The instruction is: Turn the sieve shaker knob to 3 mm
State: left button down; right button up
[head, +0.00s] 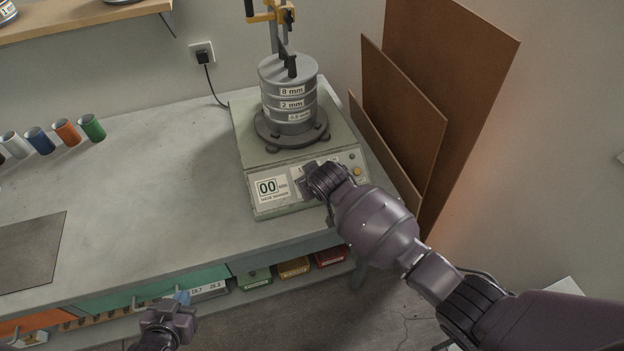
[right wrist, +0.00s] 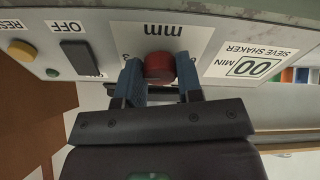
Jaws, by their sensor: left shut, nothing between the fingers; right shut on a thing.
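The sieve shaker (head: 250,187) stands on the bench with a stack of grey sieves (head: 289,97) on top. In the right wrist view its front panel is upside down, and the red knob (right wrist: 160,67) sits below the "mm" lettering. My right gripper (right wrist: 161,80) is shut on the knob, one blue finger on each side. One scale mark shows beside the left finger; the other marks and the knob's pointer are hidden. In the head view my right gripper (head: 308,181) covers the knob. My left gripper (head: 182,299) is shut and empty, low in front of the bench.
A display (head: 267,187) reads 00. A black OFF switch (right wrist: 80,57) and a yellow reset button (right wrist: 22,48) are beside the knob. Brown boards (head: 445,90) lean at the right. Several coloured cups (head: 92,127) stand at the left. The middle of the bench is clear.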

jog(key=shift+m, duration=0.6)
jog(key=o, duration=0.9)
jog(key=shift+s+r, duration=0.1)
jog(key=shift+v, duration=5.25)
